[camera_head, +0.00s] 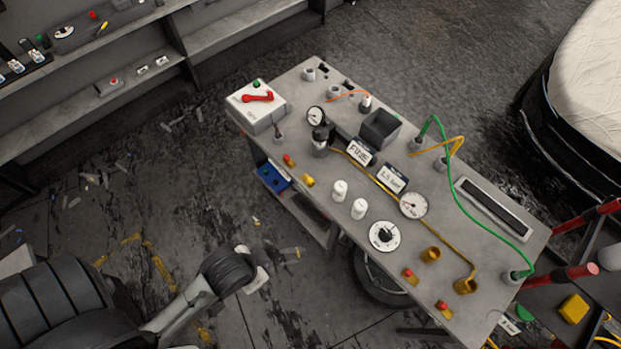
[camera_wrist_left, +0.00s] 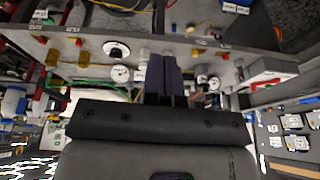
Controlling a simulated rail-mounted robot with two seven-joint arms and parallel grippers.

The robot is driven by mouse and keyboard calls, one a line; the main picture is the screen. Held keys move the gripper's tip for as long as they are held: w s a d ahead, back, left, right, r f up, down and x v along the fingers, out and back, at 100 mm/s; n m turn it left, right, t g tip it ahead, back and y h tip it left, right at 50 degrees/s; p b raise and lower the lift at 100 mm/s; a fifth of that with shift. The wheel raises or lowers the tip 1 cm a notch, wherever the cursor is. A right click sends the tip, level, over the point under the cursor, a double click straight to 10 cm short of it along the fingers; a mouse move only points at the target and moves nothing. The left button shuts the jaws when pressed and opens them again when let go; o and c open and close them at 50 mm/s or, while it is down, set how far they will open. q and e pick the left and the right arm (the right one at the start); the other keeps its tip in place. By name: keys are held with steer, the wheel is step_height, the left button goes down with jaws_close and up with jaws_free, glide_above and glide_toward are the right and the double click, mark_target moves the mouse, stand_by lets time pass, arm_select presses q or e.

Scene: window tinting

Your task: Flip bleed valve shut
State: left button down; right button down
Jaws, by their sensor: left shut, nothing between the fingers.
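The grey workbench (camera_head: 330,190) carries the pressure fittings. Small red-and-yellow valve handles sit along its near edge, one pair at the upper left (camera_head: 290,160) and others at the lower right (camera_head: 410,275). I cannot tell which is the bleed valve. A white box with a red lever (camera_head: 257,97) stands at the far left corner; the lever lies roughly level across it. My left arm comes in from the lower left in the head view, its wrist over the floor, apart from the bench. In the left wrist view my left gripper (camera_wrist_left: 166,80) is shut and empty, pointing toward the bench.
Round gauges (camera_head: 413,205), a white dial (camera_head: 384,236), two white knobs (camera_head: 340,190), a dark open box (camera_head: 380,128) and yellow and green hoses (camera_head: 460,190) crowd the bench top. Wall shelves (camera_head: 100,75) stand at the upper left. Open floor lies between shelves and bench.

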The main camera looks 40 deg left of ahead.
steer(key=shift+s+f, duration=0.15)
steer(key=shift+s, duration=0.15)
